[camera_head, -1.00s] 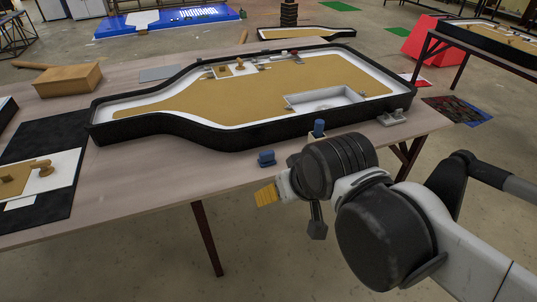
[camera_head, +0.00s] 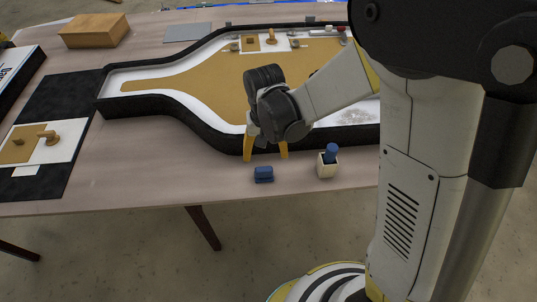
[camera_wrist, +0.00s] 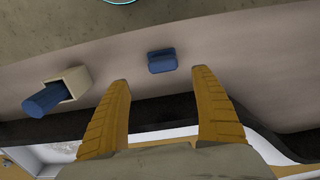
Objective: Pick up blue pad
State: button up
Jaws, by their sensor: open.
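The blue pad (camera_head: 264,174) is a small dark blue block lying on the table near its front edge. In the wrist view the blue pad (camera_wrist: 162,61) lies just beyond my fingertips, roughly centred between them. My gripper (camera_head: 266,158) has yellow-orange fingers pointing down, just behind the pad and close to the black tray wall. In the wrist view my gripper (camera_wrist: 160,76) is open with nothing between its fingers. No contact with the pad shows.
A cream holder (camera_head: 327,168) with a blue-topped object (camera_head: 331,151) in it stands right of the pad. The black-walled tray (camera_head: 213,127) lies behind. The table (camera_head: 150,175) is clear to the pad's left. A wooden box (camera_head: 93,30) sits at the back left.

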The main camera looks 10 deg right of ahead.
aim_at(264, 169)
jog(key=f+b, duration=0.1)
jog(key=f, duration=0.2)
jog(key=shift+s+a+f, duration=0.1)
jog(key=shift+a+f, duration=0.1)
notch_tip(264, 169, down, 6)
jog(key=b, duration=0.3)
jog(key=shift+a+f, duration=0.1)
jog(key=shift+a, duration=0.05)
jog(key=c, duration=1.3)
